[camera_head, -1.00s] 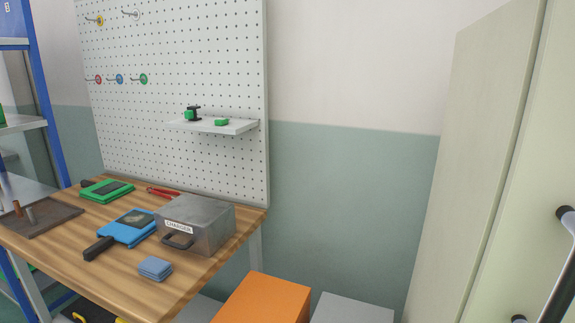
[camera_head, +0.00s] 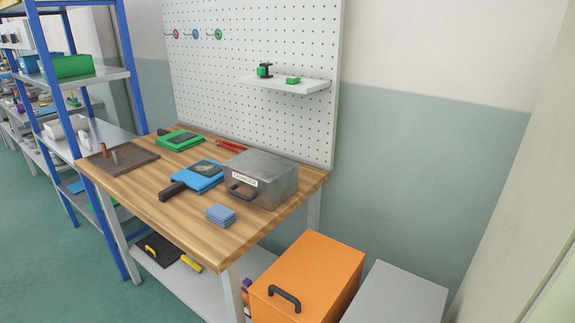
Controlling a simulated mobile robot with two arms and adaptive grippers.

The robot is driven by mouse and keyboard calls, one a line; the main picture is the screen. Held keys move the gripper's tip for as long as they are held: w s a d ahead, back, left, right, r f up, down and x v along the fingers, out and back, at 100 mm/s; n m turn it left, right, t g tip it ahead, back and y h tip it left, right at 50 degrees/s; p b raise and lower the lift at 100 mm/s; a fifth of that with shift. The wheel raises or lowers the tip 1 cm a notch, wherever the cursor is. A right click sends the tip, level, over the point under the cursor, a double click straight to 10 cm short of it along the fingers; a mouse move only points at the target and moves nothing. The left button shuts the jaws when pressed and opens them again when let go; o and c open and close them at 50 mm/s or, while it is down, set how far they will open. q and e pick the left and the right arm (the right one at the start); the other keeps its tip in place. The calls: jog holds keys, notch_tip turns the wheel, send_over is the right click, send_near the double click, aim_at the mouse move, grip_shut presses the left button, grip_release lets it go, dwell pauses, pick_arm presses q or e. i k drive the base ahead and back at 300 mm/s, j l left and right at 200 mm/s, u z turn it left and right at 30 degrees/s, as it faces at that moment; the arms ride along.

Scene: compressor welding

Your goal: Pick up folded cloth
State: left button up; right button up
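The folded cloth (camera_head: 220,215) is a small blue stack lying flat near the front edge of the wooden workbench (camera_head: 150,204). It sits in front of the grey metal box and is fully visible. Neither of my grippers shows in the head view.
A grey metal box (camera_head: 272,186) with a handle stands behind the cloth. A blue device (camera_head: 197,177), a green device (camera_head: 180,140) and a dark tray with pegs (camera_head: 125,166) lie further left. An orange cabinet (camera_head: 322,262) and a grey cabinet (camera_head: 396,297) stand at the bench's right.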

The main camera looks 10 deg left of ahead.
aim_at(219, 214)
jog(key=i+j, duration=0.1)
jog(key=j, duration=0.3)
jog(key=i+j, duration=0.1)
jog(key=j, duration=0.3)
jog(key=i+j+z, duration=0.1)
jog(key=j, duration=0.25)
jog(key=i+j, duration=0.1)
jog(key=j, duration=0.3)
